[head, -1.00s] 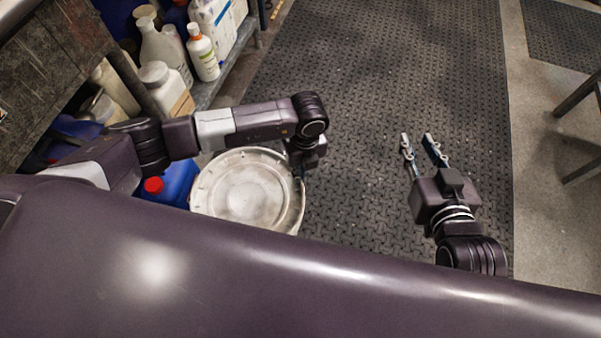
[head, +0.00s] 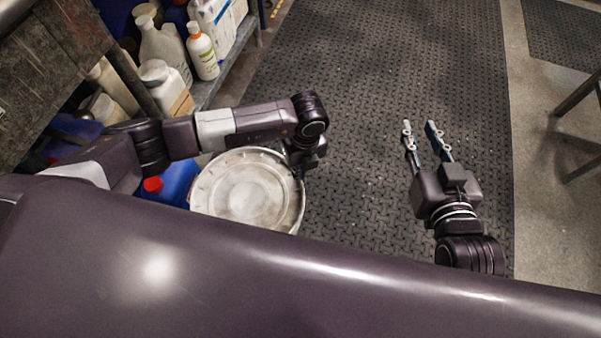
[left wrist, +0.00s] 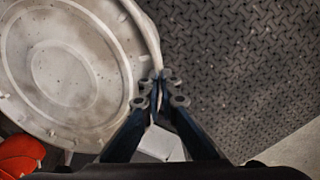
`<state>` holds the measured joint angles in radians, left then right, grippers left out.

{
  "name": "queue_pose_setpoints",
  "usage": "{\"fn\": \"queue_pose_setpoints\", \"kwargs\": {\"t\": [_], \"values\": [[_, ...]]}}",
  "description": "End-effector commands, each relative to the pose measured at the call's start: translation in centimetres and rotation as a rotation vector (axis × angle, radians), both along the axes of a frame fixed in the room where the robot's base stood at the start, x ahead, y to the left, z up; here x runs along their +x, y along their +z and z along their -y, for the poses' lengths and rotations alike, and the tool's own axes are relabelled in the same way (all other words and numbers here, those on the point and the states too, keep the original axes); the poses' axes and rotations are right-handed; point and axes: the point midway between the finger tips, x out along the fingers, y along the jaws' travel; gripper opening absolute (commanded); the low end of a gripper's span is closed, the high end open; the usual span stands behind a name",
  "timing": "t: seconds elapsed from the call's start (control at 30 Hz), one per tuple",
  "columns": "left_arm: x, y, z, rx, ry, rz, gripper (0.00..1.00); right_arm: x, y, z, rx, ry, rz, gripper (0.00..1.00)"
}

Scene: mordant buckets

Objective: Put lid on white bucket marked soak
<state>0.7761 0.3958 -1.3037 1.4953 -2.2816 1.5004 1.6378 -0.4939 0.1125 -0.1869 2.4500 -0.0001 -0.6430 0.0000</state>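A round, off-white lid (head: 240,190) with a stained, ringed top lies in the lower left of the head view, partly cut off by my body. It fills the left of the left wrist view (left wrist: 70,70). My left gripper (left wrist: 158,78) is at the lid's right rim, its two fingertips closed together with the rim between them. In the head view the left fingers are mostly hidden by the wrist. My right gripper (head: 421,126) is open and empty over the floor mat. No bucket or "soak" marking can be made out; whether a bucket stands under the lid cannot be told.
A blue container with a red cap (head: 153,184) stands left of the lid; a red patch also shows in the left wrist view (left wrist: 20,155). A shelf (head: 222,82) with several bottles is at the upper left. The dark textured mat (head: 380,70) is clear between the grippers.

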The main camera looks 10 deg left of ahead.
Motion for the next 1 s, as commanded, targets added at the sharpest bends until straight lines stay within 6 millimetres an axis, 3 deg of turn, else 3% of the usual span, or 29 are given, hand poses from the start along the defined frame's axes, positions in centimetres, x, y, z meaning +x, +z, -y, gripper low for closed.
{"fn": "queue_pose_setpoints", "kwargs": {"t": [0.23,0.43,0.73,0.87,1.0], "values": [[0.0,-0.2,0.0,0.0,0.0,0.0,0.0,0.2,0.5,-0.1,0.005,0.002,0.022,0.26],[0.0,-0.1,0.0,0.0,0.0,0.0,0.24,0.2,0.6,-0.2,0.007,0.003,0.028,0.26],[0.0,-0.1,0.0,-0.001,0.0,0.001,0.25,0.2,0.5,-0.2,0.004,0.006,0.022,0.26],[0.2,1.1,0.1,-0.001,0.0,0.002,0.25,0.2,0.5,-0.2,0.005,0.004,0.021,0.26],[0.3,3.7,0.2,-0.002,-0.001,0.004,0.25,0.2,0.5,-0.2,0.006,0.003,0.022,0.26]]}}
